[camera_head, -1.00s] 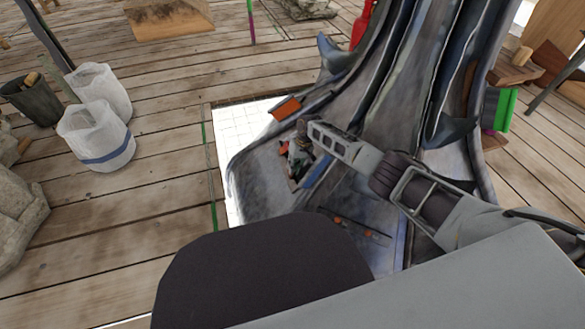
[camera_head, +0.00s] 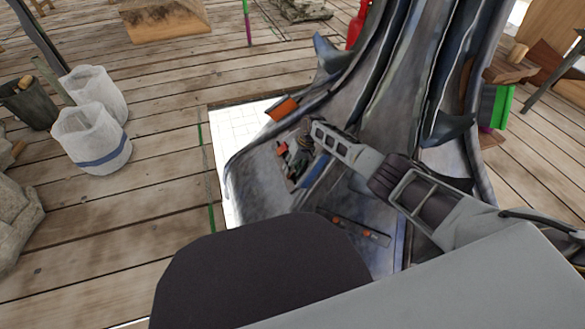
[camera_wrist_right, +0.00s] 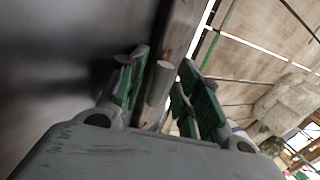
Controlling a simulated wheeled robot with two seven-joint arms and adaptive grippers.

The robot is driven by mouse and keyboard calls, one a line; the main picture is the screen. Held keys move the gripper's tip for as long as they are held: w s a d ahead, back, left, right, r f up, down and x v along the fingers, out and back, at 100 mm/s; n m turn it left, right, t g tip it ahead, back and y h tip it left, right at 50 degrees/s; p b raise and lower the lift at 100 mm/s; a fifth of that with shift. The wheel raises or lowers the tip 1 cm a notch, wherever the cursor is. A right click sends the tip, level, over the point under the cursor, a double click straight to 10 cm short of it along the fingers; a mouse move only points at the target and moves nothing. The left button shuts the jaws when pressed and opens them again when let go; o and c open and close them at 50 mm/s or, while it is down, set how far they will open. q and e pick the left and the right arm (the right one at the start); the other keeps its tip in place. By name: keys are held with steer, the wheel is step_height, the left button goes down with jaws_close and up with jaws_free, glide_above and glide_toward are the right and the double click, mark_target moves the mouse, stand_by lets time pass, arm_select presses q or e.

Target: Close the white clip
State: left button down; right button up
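My right gripper (camera_head: 290,164) is low over the grey, flared base of the spire (camera_head: 262,188) in the head view. In the right wrist view, the gripper (camera_wrist_right: 163,75) has its two green-padded fingers apart. A pale, short cylindrical piece (camera_wrist_right: 158,83) shows between them, with visible gaps to both fingers. It may be the white clip, but I cannot tell for sure. No white clip can be made out in the head view, where the gripper and arm cover part of the base. My left gripper is not in view.
A dark bar with orange marks (camera_head: 352,229) lies on the spire's base, near my body. An orange block (camera_head: 283,110) sits at its left edge. White buckets (camera_head: 92,140) stand on the plank floor (camera_head: 165,190) at left. Open floor lies between them and the spire.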

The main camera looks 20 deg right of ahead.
steer(key=shift+d, duration=0.1)
steer(key=shift+a+r+h+p, duration=0.15)
steer(key=shift+a+h+p, duration=0.1)
steer(key=shift+h+p, duration=0.2)
steer(key=shift+a+r+h+p, duration=0.1)
steer(key=shift+a+h+p, duration=0.25)
steer(key=shift+h, duration=0.3)
steer(key=shift+a+r+h, duration=0.15)
steer(key=shift+a+h, duration=0.3)
steer(key=shift+h, duration=0.55)
steer(key=shift+r, duration=0.1)
steer(key=shift+r+p, duration=1.55)
steer(key=shift+r, duration=1.25)
steer(key=w+a+r+n+t+p, duration=0.1)
steer(key=a+r+n+t, duration=0.1)
steer(key=r, duration=0.5)
steer(key=a+r+n+t+p, duration=0.2)
steer(key=a+r, duration=0.3)
steer(key=r, duration=0.2)
steer(key=w+a+r+n+t+y+p, duration=0.1)
steer(key=a+r+n+t+p, duration=0.1)
steer(key=a+r, duration=0.2)
steer(key=shift+w+r+n, duration=0.3)
steer(key=shift+r+n, duration=0.1)
steer(key=shift+r, duration=1.2)
